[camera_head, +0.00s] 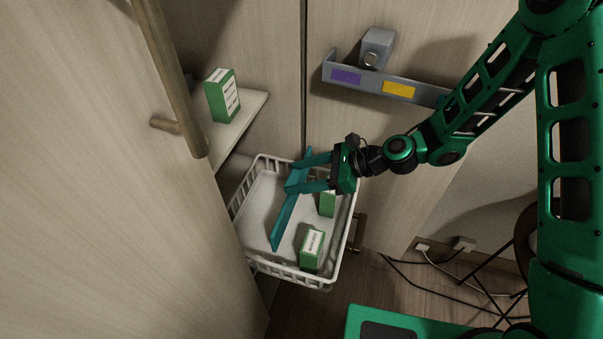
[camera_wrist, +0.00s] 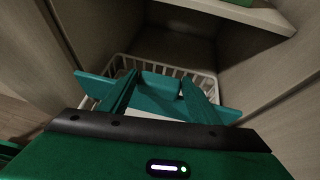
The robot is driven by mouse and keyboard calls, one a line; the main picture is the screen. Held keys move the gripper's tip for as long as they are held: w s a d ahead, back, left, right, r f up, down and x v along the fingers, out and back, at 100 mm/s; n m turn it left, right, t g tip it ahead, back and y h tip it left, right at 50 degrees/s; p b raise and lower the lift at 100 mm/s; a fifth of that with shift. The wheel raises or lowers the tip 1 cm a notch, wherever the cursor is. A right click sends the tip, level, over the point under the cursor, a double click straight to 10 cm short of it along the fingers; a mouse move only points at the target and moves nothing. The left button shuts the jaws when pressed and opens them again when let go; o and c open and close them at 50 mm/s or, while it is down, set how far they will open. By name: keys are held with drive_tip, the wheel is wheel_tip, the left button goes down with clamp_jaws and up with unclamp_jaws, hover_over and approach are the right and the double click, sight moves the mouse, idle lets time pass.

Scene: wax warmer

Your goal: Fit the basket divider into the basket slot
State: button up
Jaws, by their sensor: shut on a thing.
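The teal basket divider (camera_head: 283,222) is a long thin panel that stands on edge over the white wire basket (camera_head: 264,269), running from its front side toward the back. My gripper (camera_head: 300,179) is shut on the divider near its upper middle. In the wrist view the divider (camera_wrist: 160,84) crosses between my two fingers (camera_wrist: 158,92). The basket rim (camera_wrist: 180,69) shows behind it. The slot itself is hidden or too small to make out. I cannot tell whether the divider's lower edge touches the basket floor.
Two green boxes stand in the basket's right part, one at the front (camera_head: 311,250) and one under my gripper (camera_head: 327,204). Another green box (camera_head: 222,96) stands on the shelf (camera_head: 243,124). An open door (camera_head: 110,200) with a long handle is close on the left.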

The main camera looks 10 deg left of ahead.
drive_tip(key=shift+f, duration=2.75)
drive_tip(key=shift+s, duration=0.1)
wheel_tip(320, 180, down, 7)
idle(1.7)
drive_tip(key=shift+r, duration=0.1)
idle(0.4)
drive_tip(key=o, duration=1.6)
drive_tip(key=c, duration=0.6)
drive_tip(key=shift+o, duration=0.2)
drive_tip(key=shift+d, duration=0.15)
